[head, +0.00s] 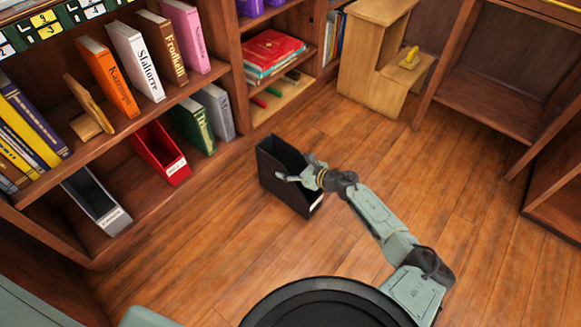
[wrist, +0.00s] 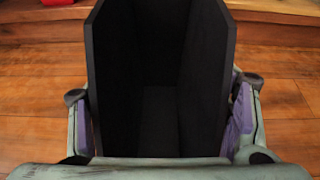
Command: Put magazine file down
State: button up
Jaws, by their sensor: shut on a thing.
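A black magazine file (head: 276,158) is in my gripper (head: 290,178), in front of the bookcase in the head view. It looks empty and its open side faces up. In the wrist view the magazine file (wrist: 160,60) fills the middle, with the gripper's fingers (wrist: 160,122) against its two outer side walls. A white label shows low on its near edge in the head view. I cannot tell whether its base touches the floor.
The bookcase's lower shelf holds a grey file (head: 97,203), a red file (head: 160,153) and books (head: 194,127), with gaps between them. A wooden step stool (head: 375,50) stands at the back. The wood floor (head: 430,180) on the right is clear.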

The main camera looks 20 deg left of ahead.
jog(key=shift+f, duration=0.1)
jog(key=o, duration=2)
jog(key=shift+c, duration=0.2)
jog(key=p+v, duration=0.2)
jog(key=v, duration=1)
